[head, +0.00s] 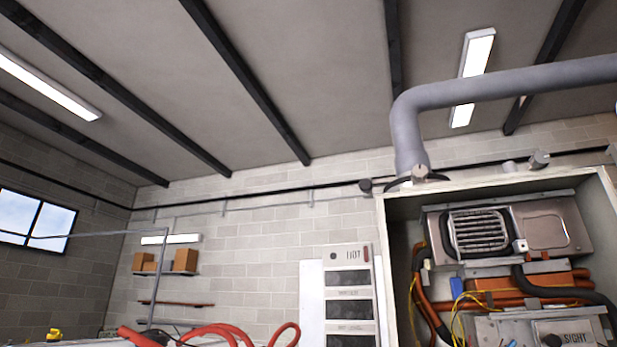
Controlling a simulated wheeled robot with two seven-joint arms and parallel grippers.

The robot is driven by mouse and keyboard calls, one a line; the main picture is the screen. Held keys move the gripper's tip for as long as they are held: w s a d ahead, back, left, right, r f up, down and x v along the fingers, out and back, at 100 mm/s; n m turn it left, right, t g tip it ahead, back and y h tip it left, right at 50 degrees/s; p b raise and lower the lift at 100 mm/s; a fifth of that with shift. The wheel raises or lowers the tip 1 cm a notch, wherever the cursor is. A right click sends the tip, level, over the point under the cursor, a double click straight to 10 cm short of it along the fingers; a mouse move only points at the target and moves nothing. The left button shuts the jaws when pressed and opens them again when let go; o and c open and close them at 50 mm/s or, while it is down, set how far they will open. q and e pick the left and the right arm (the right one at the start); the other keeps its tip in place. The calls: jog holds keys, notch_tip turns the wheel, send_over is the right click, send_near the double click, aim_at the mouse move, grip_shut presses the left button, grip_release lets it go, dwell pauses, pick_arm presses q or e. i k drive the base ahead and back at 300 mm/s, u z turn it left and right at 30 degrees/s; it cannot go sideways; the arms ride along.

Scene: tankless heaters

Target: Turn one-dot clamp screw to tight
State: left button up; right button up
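The open heater cabinet (382,255) stands at the right, with a grey flue pipe (408,125) rising from its top and bending right. I cannot tell whether this is the clamp screw, and no dot marks are readable. Inside the cabinet are a metal unit with a round-cornered grille (480,232) and a lower plate marked "SIGHT" (575,338), cut by the bottom edge. Neither gripper shows in this view.
A white panel with dark windows (350,310) stands left of the cabinet. Red hoses (225,332) curl at the bottom. Orange pipes and loose wires (462,305) fill the cabinet's lower part. A wall shelf with brown boxes (185,260) is at the far left.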

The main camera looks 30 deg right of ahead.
aim_at(419, 172)
jog(key=u, duration=1.6)
jog(key=k, duration=1.6)
jog(key=z, duration=2.05)
